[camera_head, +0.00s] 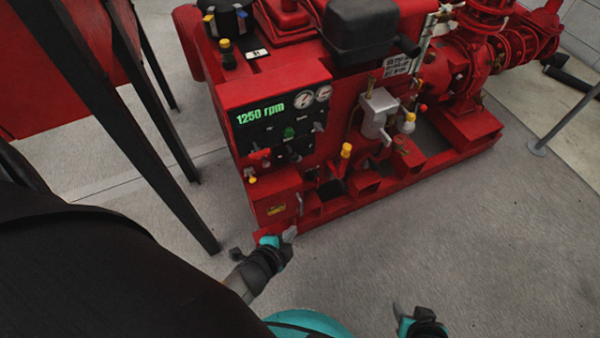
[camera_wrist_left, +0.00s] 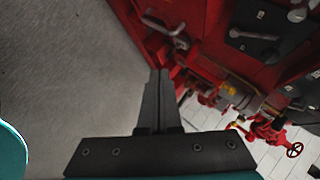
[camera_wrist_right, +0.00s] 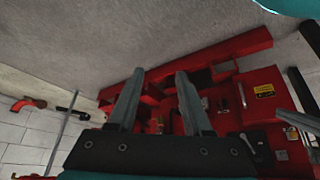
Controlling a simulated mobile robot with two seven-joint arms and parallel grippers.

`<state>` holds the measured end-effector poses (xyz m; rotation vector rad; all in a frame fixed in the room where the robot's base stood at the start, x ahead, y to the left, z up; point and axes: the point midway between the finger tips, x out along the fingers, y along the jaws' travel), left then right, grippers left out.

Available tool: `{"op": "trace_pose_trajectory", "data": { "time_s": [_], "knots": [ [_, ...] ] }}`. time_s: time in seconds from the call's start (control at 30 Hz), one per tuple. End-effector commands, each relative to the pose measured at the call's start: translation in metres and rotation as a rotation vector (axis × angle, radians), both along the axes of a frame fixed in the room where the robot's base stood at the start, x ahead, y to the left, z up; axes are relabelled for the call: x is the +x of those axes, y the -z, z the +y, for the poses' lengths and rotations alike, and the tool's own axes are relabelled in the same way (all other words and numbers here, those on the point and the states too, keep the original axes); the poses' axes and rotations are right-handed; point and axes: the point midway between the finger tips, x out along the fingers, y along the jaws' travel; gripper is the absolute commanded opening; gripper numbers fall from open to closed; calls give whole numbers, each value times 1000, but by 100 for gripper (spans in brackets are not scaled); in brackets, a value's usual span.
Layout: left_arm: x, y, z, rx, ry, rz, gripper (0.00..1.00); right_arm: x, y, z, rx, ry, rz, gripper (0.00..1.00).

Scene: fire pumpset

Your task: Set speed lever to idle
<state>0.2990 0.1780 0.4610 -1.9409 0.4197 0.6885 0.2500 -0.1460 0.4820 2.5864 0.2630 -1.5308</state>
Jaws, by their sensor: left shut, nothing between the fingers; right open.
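The red pumpset carries a black control panel (camera_head: 285,130) with a green readout of 1250 rpm and two round gauges. Small levers and knobs sit on the panel, among them a grey lever (camera_head: 318,127); I cannot tell which is the speed lever. The panel seems to show in the left wrist view, with a grey lever (camera_wrist_left: 254,35). My left gripper (camera_head: 290,233) is shut and empty, just in front of the pumpset's lower left corner; its closed fingers fill the middle of the left wrist view (camera_wrist_left: 159,72). My right gripper (camera_head: 399,308) is open and empty, above the floor, apart from the pumpset (camera_wrist_right: 160,72).
A red tank on dark legs (camera_head: 165,120) stands at the left, close to my left arm. The red base frame (camera_head: 390,185) runs along the pumpset's foot. A yellow-capped fitting (camera_head: 346,151) sticks up there. The grey floor in front is clear.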

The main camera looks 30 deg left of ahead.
Motion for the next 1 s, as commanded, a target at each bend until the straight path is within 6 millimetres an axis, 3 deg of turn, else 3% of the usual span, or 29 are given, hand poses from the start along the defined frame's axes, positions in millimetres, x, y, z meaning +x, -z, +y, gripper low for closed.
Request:
{"op": "trace_pose_trajectory", "data": {
  "time_s": [0.23,0.5,0.77,1.0],
  "knots": [
    [41,-41,2,279,169,-211,0,21,-56,20,49,-10,-107,50],
    [60,-84,9,552,274,-349,0,22,-113,29,86,-17,-188,50],
    [69,-95,11,621,297,-375,0,21,-129,31,96,-19,-211,50],
    [100,-86,12,619,297,-375,0,25,-127,37,113,-25,-247,50]
  ]
}}
